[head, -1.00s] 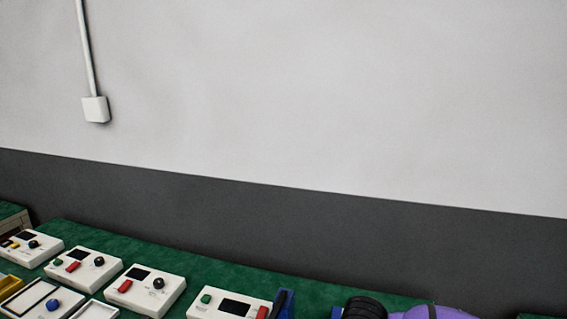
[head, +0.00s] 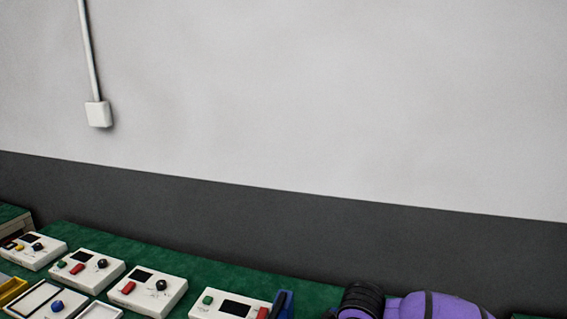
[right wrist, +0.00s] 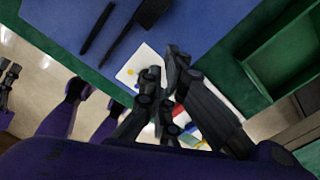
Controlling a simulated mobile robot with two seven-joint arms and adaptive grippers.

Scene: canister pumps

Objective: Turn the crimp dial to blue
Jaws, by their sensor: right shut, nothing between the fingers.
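A white panel (right wrist: 128,74) lies below my right gripper (right wrist: 165,78) in the right wrist view. Yellow, red, blue and green patches show on it around the fingers. My right gripper is shut and empty, over the panel, and hides most of it. I cannot tell whether the fingers touch it, nor make out a dial pointer or its setting. In the head view, several white control boxes with knobs stand at lower left; one has a black knob (head: 161,285). I cannot read which is the crimp dial. My left gripper is not in view.
A blue mat (right wrist: 75,20) with dark tools (right wrist: 98,28) lies beside the panel. A green tray (right wrist: 290,60) stands to the right. In the head view, a blue upright piece (head: 284,304) stands beside the rightmost box. The grey wall is behind the green bench.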

